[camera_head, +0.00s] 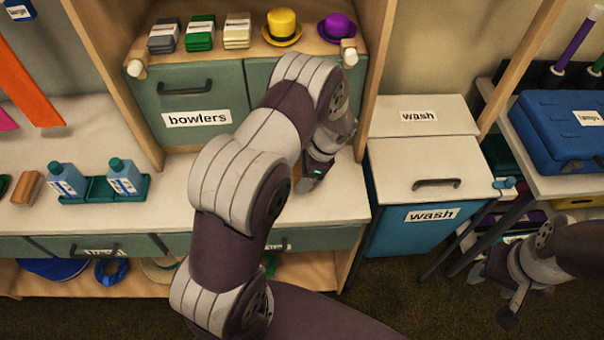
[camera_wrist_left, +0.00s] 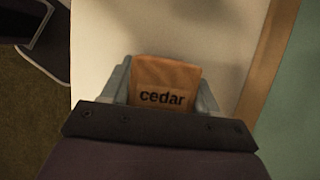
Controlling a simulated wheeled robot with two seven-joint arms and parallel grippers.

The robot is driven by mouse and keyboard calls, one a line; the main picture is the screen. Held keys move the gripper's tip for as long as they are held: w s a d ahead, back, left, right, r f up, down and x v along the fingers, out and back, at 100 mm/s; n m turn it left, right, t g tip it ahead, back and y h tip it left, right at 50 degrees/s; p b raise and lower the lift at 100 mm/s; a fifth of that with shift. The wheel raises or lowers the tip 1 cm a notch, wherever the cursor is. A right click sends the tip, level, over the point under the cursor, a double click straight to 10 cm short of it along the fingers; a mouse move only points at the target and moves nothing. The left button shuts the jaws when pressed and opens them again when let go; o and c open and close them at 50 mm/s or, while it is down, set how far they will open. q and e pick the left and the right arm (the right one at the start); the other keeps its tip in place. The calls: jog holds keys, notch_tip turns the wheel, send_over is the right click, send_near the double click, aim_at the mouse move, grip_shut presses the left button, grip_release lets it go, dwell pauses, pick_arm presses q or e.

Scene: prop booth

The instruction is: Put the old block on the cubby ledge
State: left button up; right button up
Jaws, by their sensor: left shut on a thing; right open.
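My left gripper (camera_head: 312,182) is shut on an orange-brown wooden block (camera_wrist_left: 165,82) labelled "cedar". The left wrist view shows the block between the two fingers, above a pale surface. In the head view the held block is hidden, and the gripper is over the right part of the white counter (camera_head: 345,205). A ledge (camera_head: 220,57) above the "bowlers" cabinet holds several boxes and two hats. Another brown block (camera_head: 26,188) lies on the counter at the far left. My right gripper (camera_head: 512,298) is open and empty at the lower right, above the floor.
Two blue bottles (camera_head: 124,178) stand in a green tray on the counter. A yellow hat (camera_head: 282,27) and a purple hat (camera_head: 337,27) occupy the ledge's right part. A blue "wash" bin (camera_head: 395,235) with a pale lid stands right of the counter. A wooden upright (camera_head: 376,80) borders the cubby.

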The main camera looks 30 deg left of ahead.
pick_arm(q)
jog(key=o, duration=1.1)
jog(key=shift+f, duration=0.15)
jog(key=shift+r, duration=0.35)
jog(key=b+v, duration=0.1)
jog(key=v, duration=1)
jog(key=shift+w+d+r, duration=0.15)
jog(key=shift+r, duration=0.2)
